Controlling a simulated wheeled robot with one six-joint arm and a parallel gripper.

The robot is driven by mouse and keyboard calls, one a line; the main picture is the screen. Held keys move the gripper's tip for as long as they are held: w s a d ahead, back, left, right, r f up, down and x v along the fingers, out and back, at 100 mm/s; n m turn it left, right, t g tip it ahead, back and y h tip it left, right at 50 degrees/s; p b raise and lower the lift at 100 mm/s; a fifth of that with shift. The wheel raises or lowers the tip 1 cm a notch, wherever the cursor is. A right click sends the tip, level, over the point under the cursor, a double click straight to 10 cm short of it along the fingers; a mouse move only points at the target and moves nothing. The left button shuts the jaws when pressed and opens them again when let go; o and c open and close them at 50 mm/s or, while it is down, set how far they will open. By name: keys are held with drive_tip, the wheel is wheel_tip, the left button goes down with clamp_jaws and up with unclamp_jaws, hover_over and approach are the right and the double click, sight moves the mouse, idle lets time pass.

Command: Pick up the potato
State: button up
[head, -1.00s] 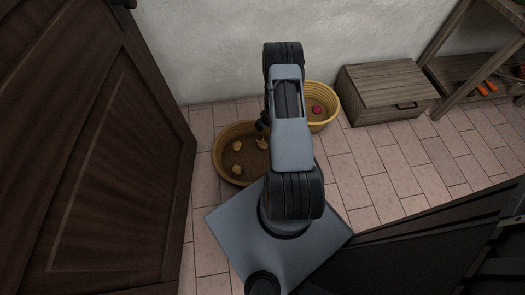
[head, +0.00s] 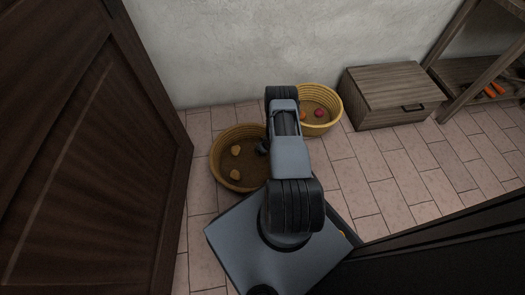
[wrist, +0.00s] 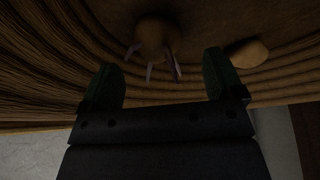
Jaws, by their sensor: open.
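In the head view, two brown potatoes, an upper potato (head: 235,150) and a lower potato (head: 235,174), lie in the left part of a round woven basket (head: 219,176) on the floor. My arm covers the basket's right part. In the wrist view, a brown potato with pale sprouts (wrist: 151,36) lies ahead of my gripper (wrist: 163,72), roughly between the fingertips in the picture. Another, smooth potato (wrist: 247,52) lies beyond the right finger. My gripper is open and empty, low at the basket. I cannot tell whether a finger touches the sprouted potato.
A yellow basket (head: 338,112) with a red item (head: 319,113) stands behind my arm. A wooden chest (head: 392,92) and a shelf (head: 455,98) with carrots stand at right. A dark door (head: 85,160) is at left. Tiled floor at right is clear.

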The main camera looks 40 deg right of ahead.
drive_tip(key=b+x, duration=0.3)
drive_tip(key=x, duration=0.2)
drive_tip(key=shift+d+f+b, duration=0.1)
drive_tip(key=shift+b, duration=0.2)
drive_tip(key=c, duration=1.1)
